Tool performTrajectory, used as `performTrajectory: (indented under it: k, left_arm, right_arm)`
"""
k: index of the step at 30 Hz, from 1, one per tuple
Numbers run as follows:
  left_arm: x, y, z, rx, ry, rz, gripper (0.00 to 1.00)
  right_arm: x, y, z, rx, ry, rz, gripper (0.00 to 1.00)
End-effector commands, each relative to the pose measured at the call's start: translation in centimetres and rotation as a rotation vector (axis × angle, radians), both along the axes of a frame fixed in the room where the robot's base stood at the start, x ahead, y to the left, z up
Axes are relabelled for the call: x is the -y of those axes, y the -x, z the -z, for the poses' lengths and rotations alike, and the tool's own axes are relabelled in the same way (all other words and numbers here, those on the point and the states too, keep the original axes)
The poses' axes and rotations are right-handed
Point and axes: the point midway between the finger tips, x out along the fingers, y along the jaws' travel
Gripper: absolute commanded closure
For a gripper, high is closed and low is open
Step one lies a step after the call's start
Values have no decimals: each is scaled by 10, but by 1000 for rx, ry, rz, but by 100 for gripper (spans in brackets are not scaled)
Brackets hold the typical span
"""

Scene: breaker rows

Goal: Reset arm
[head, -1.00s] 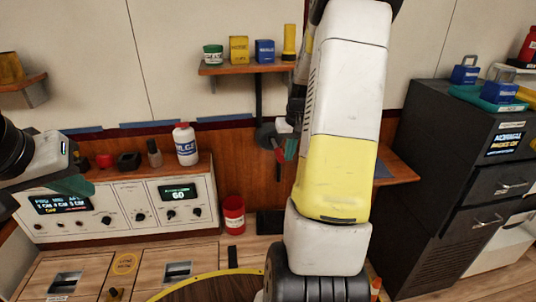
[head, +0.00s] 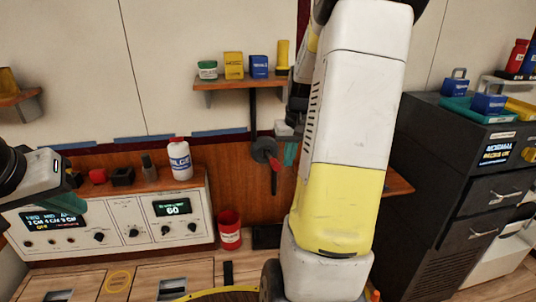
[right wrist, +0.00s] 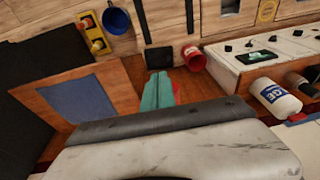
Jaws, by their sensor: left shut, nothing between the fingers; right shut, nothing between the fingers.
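My right arm crosses the middle of the head view. Its gripper (head: 290,153) has teal fingers, partly hidden behind the arm, in front of the brown back panel. In the right wrist view the teal fingers (right wrist: 157,92) are together and empty, pointing toward the floor area. My left gripper (head: 66,203) is at the left edge, shut and empty, in front of the white control panel (head: 118,232). Beside the right fingers are a grey round part and a red part (head: 272,160); I cannot tell whether they touch.
A white bottle (head: 180,160) stands on the ledge above the control panel. A red can (head: 230,230) stands below. A small shelf (head: 240,82) holds several containers. A black cabinet (head: 440,180) stands at right. A blue mug (right wrist: 116,20) shows in the right wrist view.

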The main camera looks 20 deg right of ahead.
Motion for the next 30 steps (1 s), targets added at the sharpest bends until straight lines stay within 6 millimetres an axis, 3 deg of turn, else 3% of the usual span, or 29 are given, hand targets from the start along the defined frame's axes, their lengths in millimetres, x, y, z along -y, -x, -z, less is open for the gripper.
performTrajectory:
  k: [11,14,17,20,24,30]
  left_arm:
    - [0,0,0,0,0,0,100]
    - [0,0,0,0,0,0,100]
    - [0,0,0,0,0,0,100]
    - [0,0,0,0,0,0,100]
    - [0,0,0,0,0,0,100]
    - [0,0,0,0,0,0,100]
  right_arm:
    - [0,0,0,1,0,0,100]
    - [-9,2,-9,15,0,-10,100]
    - [-34,10,-32,53,-2,-35,100]
    - [-73,29,-63,112,-8,-77,100]
    - [-128,69,-98,199,-24,-144,100]
    - [-184,131,-121,306,-51,-228,100]
